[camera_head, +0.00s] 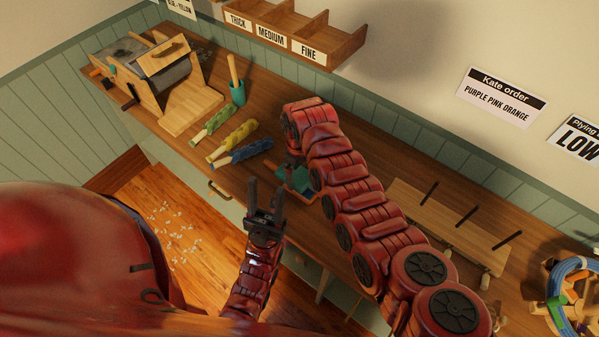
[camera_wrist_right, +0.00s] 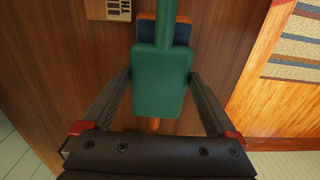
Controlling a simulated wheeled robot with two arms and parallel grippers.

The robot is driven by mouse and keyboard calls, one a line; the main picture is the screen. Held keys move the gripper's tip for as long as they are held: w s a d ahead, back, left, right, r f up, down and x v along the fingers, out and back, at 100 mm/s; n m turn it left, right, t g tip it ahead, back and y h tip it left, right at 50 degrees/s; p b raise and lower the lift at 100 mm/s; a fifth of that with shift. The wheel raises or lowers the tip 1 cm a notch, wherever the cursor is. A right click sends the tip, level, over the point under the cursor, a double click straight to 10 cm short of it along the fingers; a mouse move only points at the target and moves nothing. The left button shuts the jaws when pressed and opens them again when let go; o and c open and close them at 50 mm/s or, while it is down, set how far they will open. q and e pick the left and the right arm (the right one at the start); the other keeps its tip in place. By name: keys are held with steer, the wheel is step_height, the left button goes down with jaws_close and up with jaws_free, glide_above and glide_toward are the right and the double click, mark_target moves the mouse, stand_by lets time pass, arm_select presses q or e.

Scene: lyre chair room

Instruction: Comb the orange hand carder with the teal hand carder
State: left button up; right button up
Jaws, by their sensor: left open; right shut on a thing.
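The teal hand carder (camera_wrist_right: 162,85) lies between the two fingers of my right gripper (camera_wrist_right: 159,76), which is shut on it. Its handle points to the top of the right wrist view. The orange hand carder (camera_wrist_right: 155,125) is mostly hidden behind it; bits of orange show above and below. I cannot tell whether the carders touch. In the head view the teal hand carder (camera_head: 300,181) shows over the bench, partly hidden by my right arm. My left gripper (camera_head: 265,194) is open and empty near the bench's front edge.
The wooden bench (camera_head: 345,235) runs along the wall. Green, yellow and blue rolls (camera_head: 236,138) lie left of my right arm. A labelled shelf (camera_head: 290,25) hangs above.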

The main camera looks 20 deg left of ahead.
mark_target(309, 183)
steer(key=shift+f, duration=0.25)
stand_by(0.6)
steer(key=shift+s+d+r+p, duration=0.1)
steer(key=shift+s+d+p, duration=0.15)
steer(key=shift+d+p, duration=0.6)
steer(key=shift+s+d+r+p, duration=0.1)
steer(key=shift+s+d+p, duration=0.15)
steer(key=shift+p, duration=0.95)
steer(key=shift+s+d+f+p, duration=0.15)
steer(key=shift+d+p, duration=0.45)
steer(key=shift+p, duration=0.1)
steer(key=shift+s+d+p, duration=0.15)
steer(key=shift+d+p, duration=0.35)
steer(key=shift+p, duration=0.15)
steer(key=shift+s+d+p, duration=0.3)
steer(key=shift+d+p, duration=0.55)
steer(key=shift+p, duration=0.05)
steer(key=shift+s+d, duration=0.1)
steer(key=shift+d, duration=0.1)
